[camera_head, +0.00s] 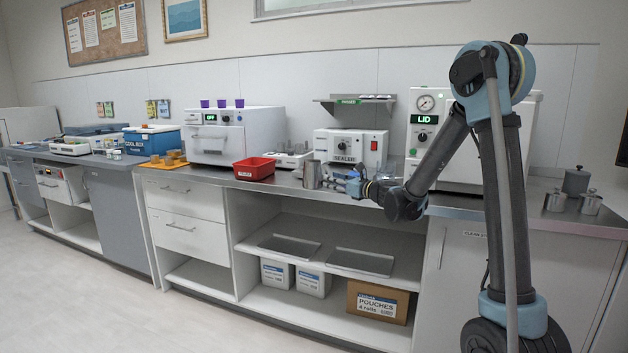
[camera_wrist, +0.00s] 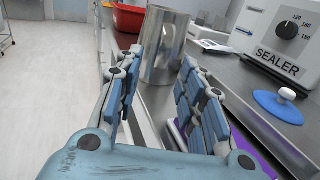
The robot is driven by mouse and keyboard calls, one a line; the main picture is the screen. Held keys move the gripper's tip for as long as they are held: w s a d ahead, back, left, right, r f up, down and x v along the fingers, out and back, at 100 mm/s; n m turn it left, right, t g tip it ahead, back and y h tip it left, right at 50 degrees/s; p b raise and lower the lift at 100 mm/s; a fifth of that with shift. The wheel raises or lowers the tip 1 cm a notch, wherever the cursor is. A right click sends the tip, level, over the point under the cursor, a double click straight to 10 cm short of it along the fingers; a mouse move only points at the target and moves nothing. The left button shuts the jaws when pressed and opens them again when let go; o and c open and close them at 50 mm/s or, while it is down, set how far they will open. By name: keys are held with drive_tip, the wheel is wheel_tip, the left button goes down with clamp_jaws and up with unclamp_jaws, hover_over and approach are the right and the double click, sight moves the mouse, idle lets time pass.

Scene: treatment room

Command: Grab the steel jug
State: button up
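The steel jug (camera_head: 312,174) is a shiny grey cylinder standing on the counter, left of the sealer and near the counter's front edge. In the wrist view the jug (camera_wrist: 165,46) stands upright just beyond my fingertips, roughly centred between them. My gripper (camera_head: 340,184) points left toward it. In the wrist view my gripper (camera_wrist: 152,78) has its blue-padded fingers spread apart with nothing between them. A small gap seems to lie between the fingertips and the jug.
A red tray (camera_head: 254,168) sits left of the jug. The sealer (camera_head: 350,148) stands behind, with a blue disc with a pale knob (camera_wrist: 280,104) before it. Steel canisters (camera_head: 589,202) stand at the far right. The counter edge runs close beside my gripper.

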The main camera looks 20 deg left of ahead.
sight(316, 175)
drive_tip(key=x, duration=0.5)
drive_tip(key=shift+w+r, duration=0.1)
drive_tip(key=shift+w, duration=0.05)
clamp_jaws()
